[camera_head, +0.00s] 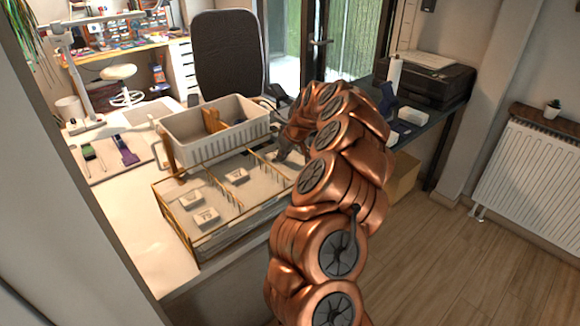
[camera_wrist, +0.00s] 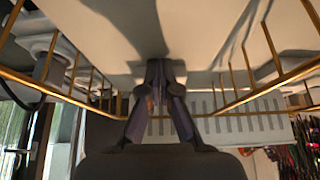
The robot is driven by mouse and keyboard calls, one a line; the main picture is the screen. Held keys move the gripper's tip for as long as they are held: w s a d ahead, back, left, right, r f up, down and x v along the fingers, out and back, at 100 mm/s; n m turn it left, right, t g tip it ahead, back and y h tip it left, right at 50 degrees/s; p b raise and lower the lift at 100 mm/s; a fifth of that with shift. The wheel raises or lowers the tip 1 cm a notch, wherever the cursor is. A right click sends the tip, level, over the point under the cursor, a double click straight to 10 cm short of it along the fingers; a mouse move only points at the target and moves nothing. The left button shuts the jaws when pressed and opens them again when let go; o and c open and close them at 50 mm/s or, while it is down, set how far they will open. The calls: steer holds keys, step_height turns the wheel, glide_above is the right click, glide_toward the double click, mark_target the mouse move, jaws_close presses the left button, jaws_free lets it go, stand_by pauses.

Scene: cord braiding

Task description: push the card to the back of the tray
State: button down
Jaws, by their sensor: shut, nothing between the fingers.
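The tray (camera_head: 200,247) is a shallow, clear-sided frame with gold edges on the white counter. Gold wire dividers (camera_head: 222,187) split it into lanes. Several small pale blocks with dark marks, one of them a block (camera_head: 208,216) near the front, sit in the left and middle lanes. I cannot pick out the card with certainty. My gripper (camera_head: 283,153) is at the tray's right back part, partly hidden by my copper arm. In the wrist view my gripper (camera_wrist: 160,68) is shut and empty, its tips close to the pale floor between two wire dividers.
A white slotted basket (camera_head: 230,138) holding a brown piece stands just behind the tray. It also shows in the wrist view (camera_wrist: 245,125). A board with small tools (camera_head: 112,150) lies at left. A black printer (camera_head: 430,83) stands at right.

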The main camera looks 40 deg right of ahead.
mark_target(273, 152)
steer(key=shift+w, duration=2.35)
stand_by(0.3)
steer(key=shift+d+r, duration=0.1)
steer(key=shift+b+v, duration=0.3)
steer(key=shift+v, duration=2.55)
steer(key=shift+s, duration=0.1)
steer(key=a+r+n+y, duration=0.1)
steer(key=a+r, duration=0.2)
steer(key=a, duration=0.5)
steer(key=a+r+n+y, duration=0.1)
steer(key=a+r, duration=0.2)
steer(key=a, duration=0.5)
steer(key=s+a+r+n+g+y+p, duration=0.1)
steer(key=s+a+r, duration=0.1)
steer(key=s+a, duration=0.35)
steer(key=s+a+r+g, duration=0.1)
steer(key=s+a+r, duration=0.15)
steer(key=a, duration=0.65)
steer(key=s+a+f+g+h, duration=0.1)
steer(key=s+a, duration=0.3)
steer(key=s, duration=0.4)
steer(key=s+a+f+g, duration=0.1)
steer(key=s+a+g, duration=0.15)
steer(key=s, duration=0.55)
steer(key=s+f+m+g+h+p, duration=0.1)
steer(key=s+f, duration=0.3)
steer(key=s, duration=1.5)
steer(key=shift+a+m+g+h+p, duration=0.4)
steer(key=shift+m+g, duration=0.15)
steer(key=shift+m, duration=0.35)
